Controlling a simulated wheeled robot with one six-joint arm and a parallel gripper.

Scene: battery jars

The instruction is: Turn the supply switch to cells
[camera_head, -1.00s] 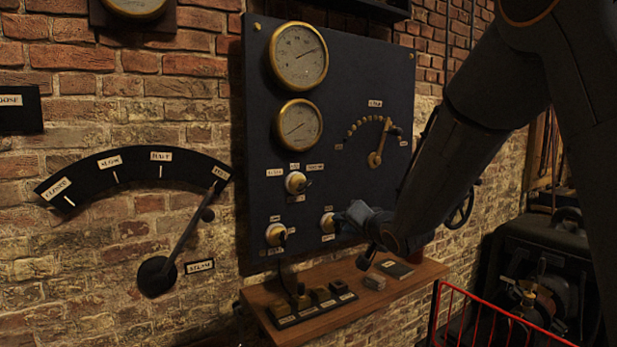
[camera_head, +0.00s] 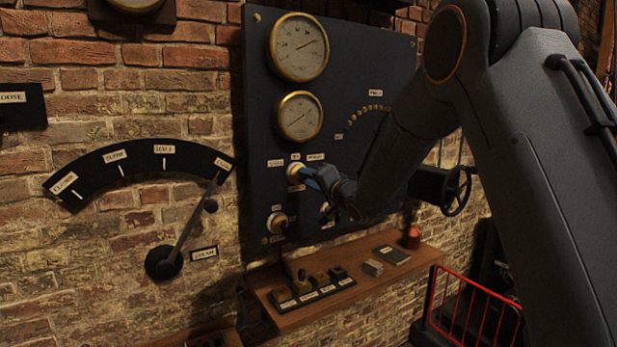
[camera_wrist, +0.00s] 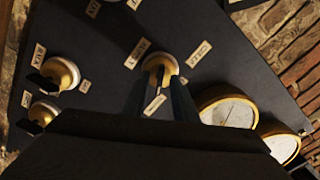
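A brass-and-white rotary knob (camera_head: 295,172), apparently the supply switch, is on the dark panel below the lower gauge. Small labels surround it; their words are too small to read surely. In the wrist view, the knob (camera_wrist: 160,66) shows a dark handle, its pointing direction unclear. My gripper (camera_head: 312,177) reaches the knob from the right. In the wrist view, the two fingers (camera_wrist: 160,88) stand on either side of the handle with a visible gap, apparently open and not clamped. Whether they touch the knob is unclear.
Two similar knobs, one (camera_head: 277,222) below left and another (camera_head: 326,211) below right, sit close by. Gauges (camera_head: 299,117) are above. A wooden shelf (camera_head: 350,294) with small blocks is below, and a lever (camera_head: 190,232) is on the wall at left.

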